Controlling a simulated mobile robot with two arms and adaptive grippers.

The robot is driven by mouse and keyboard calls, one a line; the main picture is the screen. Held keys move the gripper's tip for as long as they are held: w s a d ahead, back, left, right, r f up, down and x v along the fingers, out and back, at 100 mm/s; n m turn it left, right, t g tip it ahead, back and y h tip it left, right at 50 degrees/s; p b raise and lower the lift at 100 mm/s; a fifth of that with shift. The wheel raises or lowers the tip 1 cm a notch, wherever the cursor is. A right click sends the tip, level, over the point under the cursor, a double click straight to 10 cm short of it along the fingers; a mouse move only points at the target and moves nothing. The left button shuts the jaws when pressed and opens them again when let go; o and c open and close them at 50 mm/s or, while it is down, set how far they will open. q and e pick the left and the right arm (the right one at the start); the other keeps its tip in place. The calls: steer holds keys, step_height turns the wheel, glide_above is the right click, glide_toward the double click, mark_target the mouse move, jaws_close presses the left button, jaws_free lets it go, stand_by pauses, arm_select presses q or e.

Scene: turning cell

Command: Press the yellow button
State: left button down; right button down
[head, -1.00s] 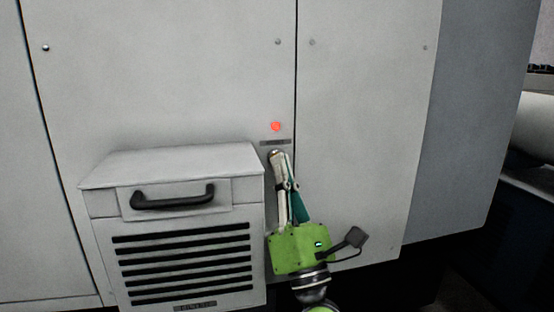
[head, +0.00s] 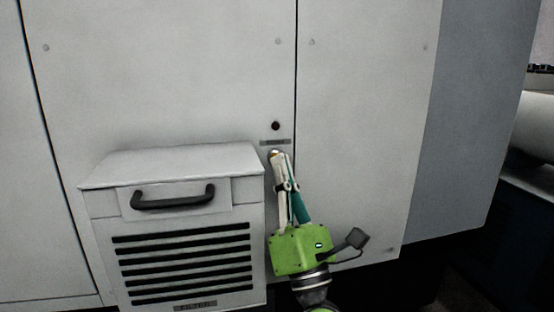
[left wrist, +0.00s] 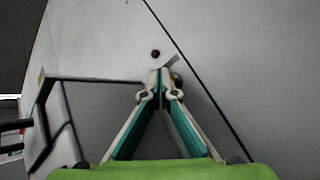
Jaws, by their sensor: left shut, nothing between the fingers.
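My left gripper (head: 279,158) is shut and empty, its fingertips against or very close to the grey machine panel. It also shows from behind in the left wrist view (left wrist: 159,73). My right gripper is not in view.
A grey box (head: 170,165) with a black handle (head: 172,198) and a slotted front juts out left of my gripper, close beside it. A vertical panel seam (head: 296,90) runs just to the right. The panel further right is flat and clear.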

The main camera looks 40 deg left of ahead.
arm_select(q)
steer(key=shift+s+d, duration=0.25)
